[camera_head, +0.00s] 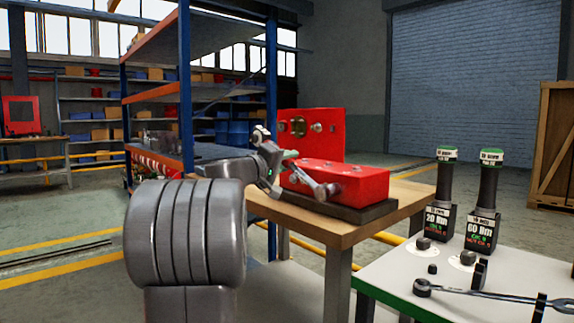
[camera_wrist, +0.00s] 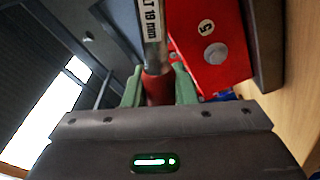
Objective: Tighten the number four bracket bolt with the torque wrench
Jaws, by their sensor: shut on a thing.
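My gripper (camera_wrist: 158,86) has its green fingers shut around the red grip of a metal-shafted tool (camera_wrist: 151,28) marked "19 mm" in the wrist view. I cannot tell whether this is the torque wrench. Beside its shaft is the red bracket (camera_wrist: 222,66), with a bolt (camera_wrist: 214,53) next to a label "5". In the head view my gripper (camera_head: 272,158) is at the left of the red bracket (camera_head: 352,182), and a grey metal piece (camera_head: 313,184) slants across its front. The number four label is not readable, and the tool's working end is out of the wrist view.
The bracket stands on a wooden table (camera_head: 395,212). At right, a light table (camera_head: 400,268) bears two dark upright tools labelled 20 Nm (camera_head: 441,205) and 60 Nm (camera_head: 484,215), and a lying spanner (camera_head: 490,294). A blue and orange rack (camera_head: 187,90) stands behind my arm.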

